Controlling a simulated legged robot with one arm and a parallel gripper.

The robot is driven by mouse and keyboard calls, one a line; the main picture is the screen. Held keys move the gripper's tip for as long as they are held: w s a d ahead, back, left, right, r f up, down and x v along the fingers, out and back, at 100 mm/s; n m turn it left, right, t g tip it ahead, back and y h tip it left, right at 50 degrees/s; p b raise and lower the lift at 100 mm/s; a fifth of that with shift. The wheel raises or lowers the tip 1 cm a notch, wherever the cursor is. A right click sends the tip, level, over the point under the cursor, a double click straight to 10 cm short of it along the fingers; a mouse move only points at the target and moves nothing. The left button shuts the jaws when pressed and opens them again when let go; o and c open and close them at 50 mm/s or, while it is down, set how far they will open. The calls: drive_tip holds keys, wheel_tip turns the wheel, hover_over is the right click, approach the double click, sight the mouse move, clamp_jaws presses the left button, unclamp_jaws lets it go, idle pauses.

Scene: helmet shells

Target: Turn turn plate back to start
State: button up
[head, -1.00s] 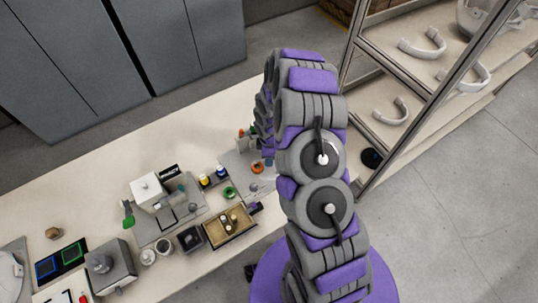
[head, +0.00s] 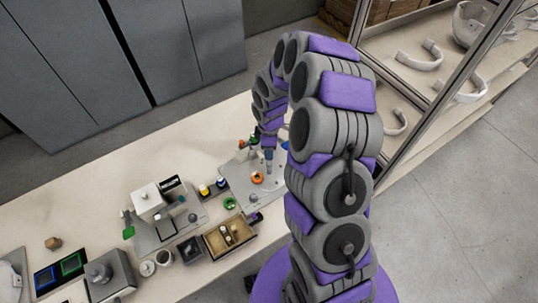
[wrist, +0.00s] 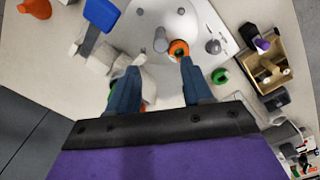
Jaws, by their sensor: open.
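A light grey plate (head: 240,183) lies on the bench, and I take it to hold the turn plate; I cannot tell its turning part apart. It also shows at the top of the wrist view (wrist: 205,22), with an orange ring (wrist: 179,48) and a grey knob (wrist: 212,46) on it. The orange ring (head: 258,178) shows in the head view too. My gripper (wrist: 160,70) is open, its two blue fingers spread, with no object visibly held. In the head view my gripper (head: 268,155) points down over the plate. The fingers hide part of what lies below.
A green ring (wrist: 220,76) and a wooden tray (head: 213,246) with small parts lie beside the plate. A white block device (head: 148,197) stands further left. A blue item (wrist: 101,14) and an orange item (wrist: 38,8) stand on the other side. Shelves with helmet shells (head: 470,22) are at right.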

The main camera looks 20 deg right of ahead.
wheel_tip(320, 180, up, 4)
drive_tip(key=shift+r, duration=0.2)
idle(0.5)
drive_tip(key=s+a+r+m+b, duration=0.25)
drive_tip(key=s+r+m, duration=0.35)
drive_tip(key=s+r, duration=0.75)
drive_tip(key=s+r+m+g+b, duration=0.1)
drive_tip(key=s+m+b, duration=0.2)
drive_tip(key=s+m, duration=0.5)
drive_tip(key=s, duration=1.2)
drive_tip(key=shift+s+a+r+g+b, duration=0.15)
drive_tip(key=shift+s+r+g+b, duration=0.1)
drive_tip(key=shift+s+g+b, duration=0.15)
